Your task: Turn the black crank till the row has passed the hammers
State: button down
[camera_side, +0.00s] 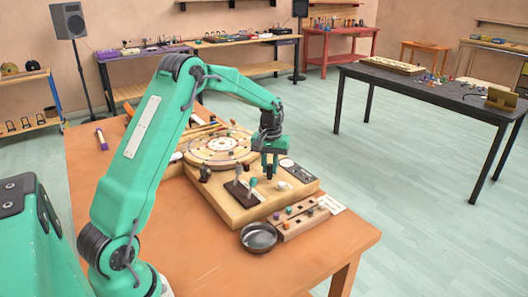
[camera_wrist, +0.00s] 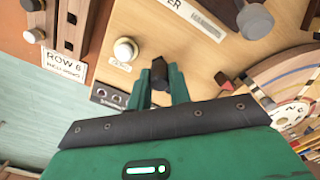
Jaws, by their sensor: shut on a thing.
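My gripper (camera_side: 270,172) points down over the right part of the wooden machine (camera_side: 235,213). In the wrist view my gripper (camera_wrist: 160,92) is shut on a small black upright piece (camera_wrist: 159,70), which looks like the black crank's grip. The rest of the crank is hidden by the fingers. A round wooden disc (camera_side: 196,153) with ring marks and small pieces lies left of my gripper; it shows partly at the right of the wrist view (camera_wrist: 302,72). I cannot make out which pieces are the hammers or the row.
A wooden block with coloured pegs (camera_side: 288,232) and a metal bowl (camera_side: 258,237) stand at the machine's front edge. A green-topped lever (camera_side: 252,183) and a black knob (camera_side: 205,174) rise from the machine. A white knob (camera_wrist: 125,50) and a "ROW 6" card (camera_wrist: 63,66) show in the wrist view.

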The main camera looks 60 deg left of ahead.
aim_at(271, 164)
jog(key=shift+w+r+n, duration=0.15)
jog(key=shift+w+n, duration=0.1)
jog(key=shift+n, duration=0.25)
jog(key=c, duration=1.3)
grip_release()
jog(key=shift+d, duration=0.1)
jog(key=shift+r, duration=3.85)
